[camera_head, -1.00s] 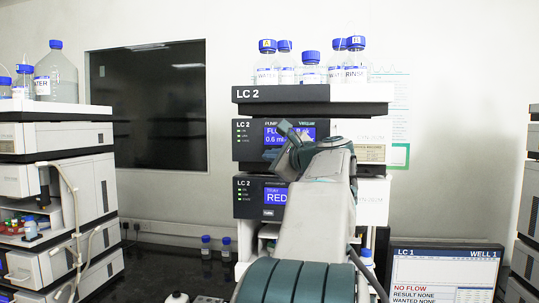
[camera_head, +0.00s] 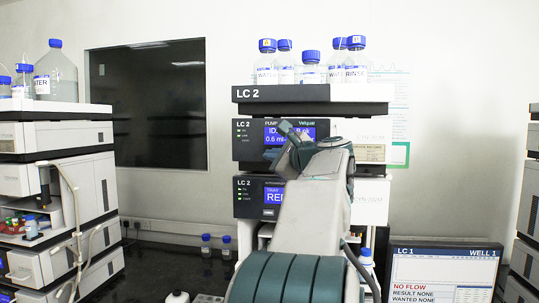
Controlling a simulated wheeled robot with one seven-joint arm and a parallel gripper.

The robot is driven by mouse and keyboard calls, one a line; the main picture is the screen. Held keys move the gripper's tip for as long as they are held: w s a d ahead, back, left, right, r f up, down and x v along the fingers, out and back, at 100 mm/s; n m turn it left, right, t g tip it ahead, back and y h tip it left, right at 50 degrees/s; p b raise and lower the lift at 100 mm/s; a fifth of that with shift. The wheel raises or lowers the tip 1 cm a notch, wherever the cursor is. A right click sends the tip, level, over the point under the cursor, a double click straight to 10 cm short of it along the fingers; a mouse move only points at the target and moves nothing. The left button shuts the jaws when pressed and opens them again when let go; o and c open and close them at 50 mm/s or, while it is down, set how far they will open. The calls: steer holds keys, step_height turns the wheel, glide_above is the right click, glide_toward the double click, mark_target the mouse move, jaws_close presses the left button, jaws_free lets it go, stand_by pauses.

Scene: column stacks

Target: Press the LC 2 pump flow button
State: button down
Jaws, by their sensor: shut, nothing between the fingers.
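The pump flow button cannot be made out; my gripper and arm cover part of the module's front.
Below the pump, another LC 2 module (camera_head: 247,205) has a partly covered display. Capped bottles (camera_head: 310,70) stand on the stack's top tray (camera_head: 282,94). An LC 1 monitor (camera_head: 445,272) reads "NO FLOW" at lower right. Another instrument stack (camera_head: 70,135) stands at left.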

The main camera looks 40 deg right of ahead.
steer(key=shift+s+a+b, duration=0.35)
steer(key=shift+s+a, duration=0.15)
steer(key=shift+a, duration=0.15)
steer(key=s+a+b, duration=0.1)
steer(key=s+a, duration=0.2)
steer(key=shift+s+a, duration=0.15)
steer(key=shift+a, duration=0.25)
stand_by(1.0)
